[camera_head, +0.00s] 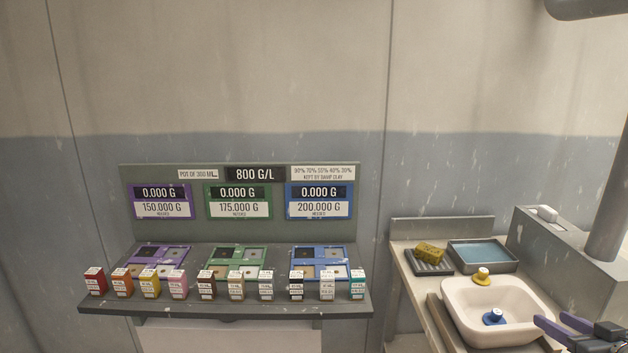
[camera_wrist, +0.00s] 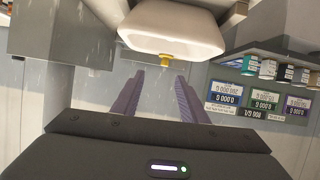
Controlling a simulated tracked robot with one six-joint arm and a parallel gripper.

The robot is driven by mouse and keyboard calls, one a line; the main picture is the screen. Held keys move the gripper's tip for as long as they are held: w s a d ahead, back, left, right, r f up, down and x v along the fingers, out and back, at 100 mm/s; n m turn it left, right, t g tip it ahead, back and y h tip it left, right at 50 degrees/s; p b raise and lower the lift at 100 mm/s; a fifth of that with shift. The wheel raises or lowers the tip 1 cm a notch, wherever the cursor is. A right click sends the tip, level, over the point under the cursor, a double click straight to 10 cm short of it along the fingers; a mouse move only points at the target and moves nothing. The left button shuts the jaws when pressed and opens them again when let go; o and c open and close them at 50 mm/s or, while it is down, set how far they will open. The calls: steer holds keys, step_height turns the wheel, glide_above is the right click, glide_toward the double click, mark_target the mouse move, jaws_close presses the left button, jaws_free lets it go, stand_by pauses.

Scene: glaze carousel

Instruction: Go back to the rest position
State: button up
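My gripper (camera_head: 550,320) reaches in from the right edge of the head view, beside the right rim of the white basin (camera_head: 466,325). Its two purple fingers stand apart in the wrist view (camera_wrist: 159,75), with nothing between them. The basin (camera_wrist: 170,35) shows beyond the fingertips there, in a view turned upside down. A yellow piece with a white top (camera_head: 482,276) sits at the basin's back rim, and it also shows in the wrist view (camera_wrist: 166,60). A blue piece with a white top (camera_head: 494,317) sits inside the basin. Most of my arm is out of view.
A shelf (camera_head: 225,309) holds a row of small coloured boxes under three displays reading 0.000 G. Beside the basin are a yellow sponge (camera_head: 430,252) on a dark rack and a blue-filled tray (camera_head: 484,254). A grey block with a thick post (camera_head: 606,210) stands at right.

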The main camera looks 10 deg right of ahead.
steer(key=w+a+r+h, duration=0.4)
steer(key=w+r, duration=0.1)
steer(key=r, duration=0.2)
steer(key=a+r+m+g, duration=0.2)
steer(key=a+g, duration=0.1)
steer(key=a, duration=0.5)
steer(key=s+a+f+n+g+y, duration=0.1)
steer(key=s+a+f+y, duration=0.1)
steer(key=s+a, duration=0.3)
steer(key=s+a+f+n+g+y, duration=0.1)
steer(key=s+a, duration=0.4)
steer(key=a, duration=0.9)
steer(key=s+a+f+n+g+y, duration=0.1)
steer(key=s+a+f+g+y, duration=0.1)
steer(key=a, duration=0.8)
steer(key=s+f+y, duration=0.1)
steer(key=s+f, duration=0.1)
steer(key=s, duration=0.1)
steer(key=shift+f+g, duration=0.15)
steer(key=shift+g, duration=0.25)
